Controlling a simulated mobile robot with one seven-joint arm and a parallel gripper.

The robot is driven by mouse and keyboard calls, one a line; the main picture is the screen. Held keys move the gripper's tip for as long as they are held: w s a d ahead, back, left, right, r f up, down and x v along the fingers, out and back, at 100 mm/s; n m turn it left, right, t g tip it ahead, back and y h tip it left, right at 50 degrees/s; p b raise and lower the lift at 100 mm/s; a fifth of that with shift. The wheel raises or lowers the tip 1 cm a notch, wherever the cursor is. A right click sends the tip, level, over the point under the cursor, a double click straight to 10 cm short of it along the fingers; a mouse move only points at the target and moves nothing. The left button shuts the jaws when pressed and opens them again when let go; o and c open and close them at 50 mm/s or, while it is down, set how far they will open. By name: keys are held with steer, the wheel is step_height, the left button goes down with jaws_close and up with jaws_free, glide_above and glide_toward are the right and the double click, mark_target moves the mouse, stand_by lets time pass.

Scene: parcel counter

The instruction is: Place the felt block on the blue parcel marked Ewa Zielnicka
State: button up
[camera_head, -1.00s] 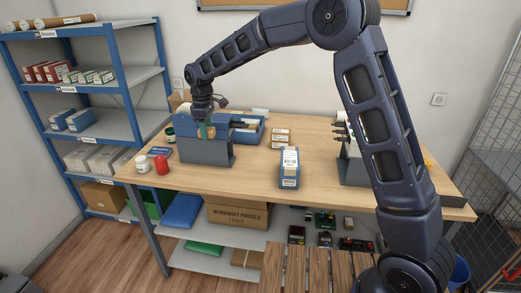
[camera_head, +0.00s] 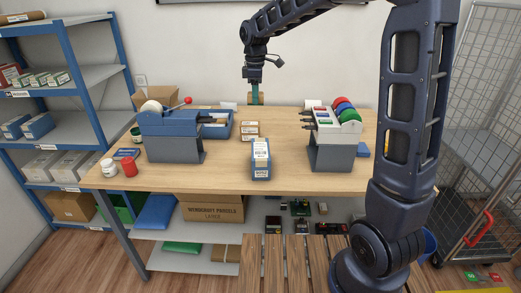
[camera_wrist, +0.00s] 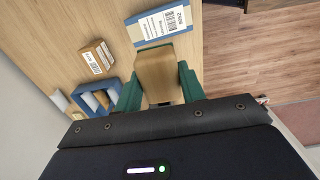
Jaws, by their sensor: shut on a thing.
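My gripper (camera_head: 256,97) is in the air above the back of the table, with green fingers shut on a tan-brown block, taken to be the felt block. In the wrist view the felt block (camera_wrist: 158,74) sits between the green fingertips. A blue parcel (camera_head: 261,162) with a white label on top lies near the middle of the table, in front of and below my gripper. It also shows in the wrist view (camera_wrist: 163,22), past the block and apart from it. The name on its label is too small to read.
A grey stand with coloured rolls (camera_head: 335,135) is at right. White and red jars (camera_head: 130,168) stand at the left edge.

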mark_target(261, 149)
steer(key=shift+d, duration=0.85)
step_height(261, 149, down, 20)
steer(key=shift+r, duration=0.15)
steer(key=o, duration=1)
steer(key=shift+c, duration=0.2)
step_height(261, 149, up, 12)
